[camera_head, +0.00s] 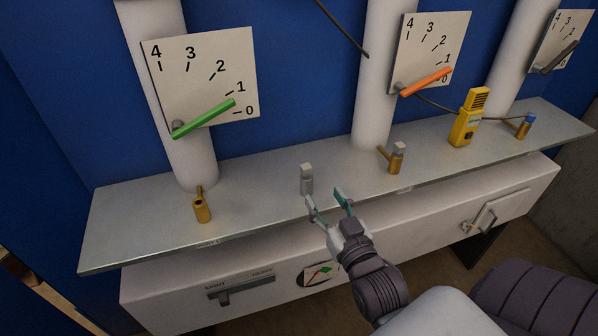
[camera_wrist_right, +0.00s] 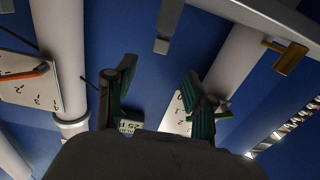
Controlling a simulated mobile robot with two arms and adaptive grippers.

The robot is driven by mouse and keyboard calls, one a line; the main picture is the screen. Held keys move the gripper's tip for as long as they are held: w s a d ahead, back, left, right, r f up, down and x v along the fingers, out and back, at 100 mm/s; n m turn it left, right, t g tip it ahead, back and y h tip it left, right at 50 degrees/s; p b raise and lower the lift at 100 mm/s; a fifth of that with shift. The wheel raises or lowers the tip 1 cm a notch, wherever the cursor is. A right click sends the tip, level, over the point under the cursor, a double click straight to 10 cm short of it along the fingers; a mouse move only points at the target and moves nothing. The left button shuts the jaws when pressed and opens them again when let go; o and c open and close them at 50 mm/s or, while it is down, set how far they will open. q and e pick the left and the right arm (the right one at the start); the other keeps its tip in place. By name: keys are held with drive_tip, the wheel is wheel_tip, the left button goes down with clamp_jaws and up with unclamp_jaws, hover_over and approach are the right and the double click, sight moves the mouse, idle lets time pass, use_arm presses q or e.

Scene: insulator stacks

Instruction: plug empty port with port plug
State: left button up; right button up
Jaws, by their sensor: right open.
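A grey port plug (camera_head: 306,180) with a lighter square top stands upright on the metal shelf (camera_head: 255,185), between the left and middle columns. It also shows near the top of the right wrist view (camera_wrist_right: 168,22). The left brass port (camera_head: 201,208) shows a dark open hole in its front. A brass port also shows at the right wrist view's upper right (camera_wrist_right: 288,58). My right gripper (camera_head: 325,196) is open and empty at the shelf's front edge, just in front and to the right of the grey plug, apart from it. My left gripper is out of view.
The middle port (camera_head: 396,158) carries a grey plug, and the right port (camera_head: 527,126) has a blue part. A yellow handheld device (camera_head: 469,118) stands between them. White columns (camera_head: 375,90) and dial plates rise behind. A white cabinet (camera_head: 420,225) is below the shelf.

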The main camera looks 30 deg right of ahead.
sight(308, 172)
drive_tip(key=p+x, duration=0.1)
drive_tip(key=x, duration=0.4)
drive_tip(key=shift+w+r, duration=0.1)
drive_tip(key=shift+w, duration=0.5)
drive_tip(key=shift+w+d+p, duration=0.1)
drive_tip(key=shift+w+p, duration=0.25)
drive_tip(key=shift+p, duration=0.1)
drive_tip(key=x, duration=0.1)
drive_tip(key=p+x, duration=0.1)
drive_tip(key=x, duration=0.1)
drive_tip(key=shift+w+d+f+p, duration=0.1)
drive_tip(key=shift+w+f+p, duration=0.1)
drive_tip(key=shift+w+p, duration=0.1)
drive_tip(key=shift+w+f, duration=0.15)
drive_tip(key=shift+w, duration=0.3)
drive_tip(key=shift+s, duration=0.15)
drive_tip(key=shift+c, duration=1.3)
clamp_jaws()
